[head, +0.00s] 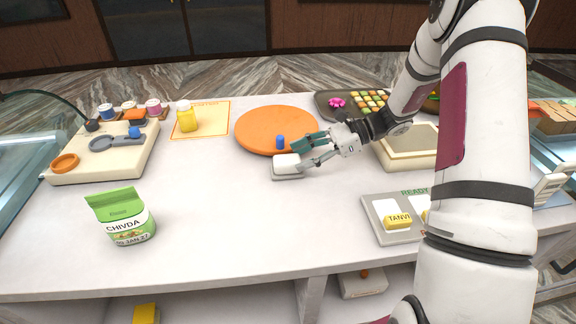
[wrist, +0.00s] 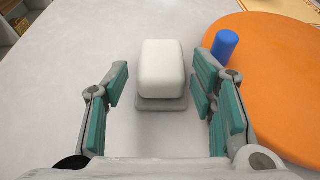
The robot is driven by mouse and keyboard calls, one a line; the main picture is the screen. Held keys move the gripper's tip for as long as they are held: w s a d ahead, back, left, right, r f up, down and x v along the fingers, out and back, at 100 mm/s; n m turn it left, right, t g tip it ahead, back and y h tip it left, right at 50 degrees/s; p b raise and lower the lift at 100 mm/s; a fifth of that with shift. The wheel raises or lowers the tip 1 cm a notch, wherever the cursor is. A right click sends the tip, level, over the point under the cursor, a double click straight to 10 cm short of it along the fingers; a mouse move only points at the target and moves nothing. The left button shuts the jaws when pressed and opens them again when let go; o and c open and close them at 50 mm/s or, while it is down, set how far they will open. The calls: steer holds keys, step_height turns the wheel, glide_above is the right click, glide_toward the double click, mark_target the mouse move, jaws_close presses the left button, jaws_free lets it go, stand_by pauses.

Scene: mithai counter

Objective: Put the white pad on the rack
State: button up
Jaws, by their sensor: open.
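The white pad (head: 287,160) is a rounded white block on a thin grey base (head: 288,177), on the counter in front of the orange disc. It also shows in the wrist view (wrist: 162,68), upright between and just beyond my fingertips. My gripper (head: 304,156) is open, with a teal-padded finger to either side of the pad's near end; it holds nothing. In the wrist view my gripper (wrist: 161,88) shows clear gaps on both sides. A small rack (head: 131,117) with several coloured-topped pots stands at the back left; I cannot tell if it is the task's rack.
A blue cylinder (head: 281,142) stands on the orange disc (head: 255,122), close to my right finger in the wrist view. A yellow bottle (head: 187,117), a green chivda packet (head: 121,217) and a READY tray (head: 378,229) stand around. The counter's front middle is clear.

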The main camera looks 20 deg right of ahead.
mark_target(289, 159)
steer(key=x, duration=0.4)
steer(key=shift+w+a+r+p, duration=0.15)
steer(key=shift+a+p, duration=0.1)
steer(key=shift+p, duration=0.15)
steer(key=c, duration=1)
